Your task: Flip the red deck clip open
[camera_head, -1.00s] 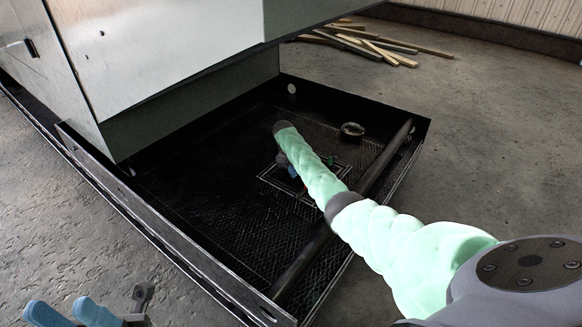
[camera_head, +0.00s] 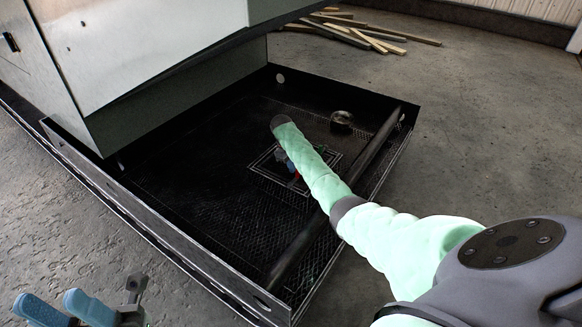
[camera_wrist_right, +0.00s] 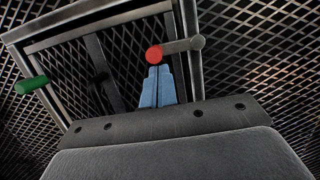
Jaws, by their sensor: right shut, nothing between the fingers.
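The red deck clip's round red end (camera_wrist_right: 154,54) shows in the right wrist view at the top of my fingers, with a grey lever running right from it. A small bit of the red clip (camera_head: 296,176) also shows in the head view beside my right forearm. My right gripper (camera_wrist_right: 157,72) has its blue fingers shut together and empty, with the tips right at the red end. Whether they touch it, I cannot tell. In the head view my right gripper (camera_head: 282,160) is partly hidden by the arm. My left gripper (camera_head: 63,304) is at the lower left, its blue fingers apart.
A green handle (camera_wrist_right: 31,85) sits at the left of the framed hatch (camera_wrist_right: 72,48) on the mesh deck. A dark bar (camera_head: 330,215) crosses the deck tray, and a round ring (camera_head: 342,119) lies behind. A large metal cabinet (camera_head: 150,50) overhangs the tray's left side.

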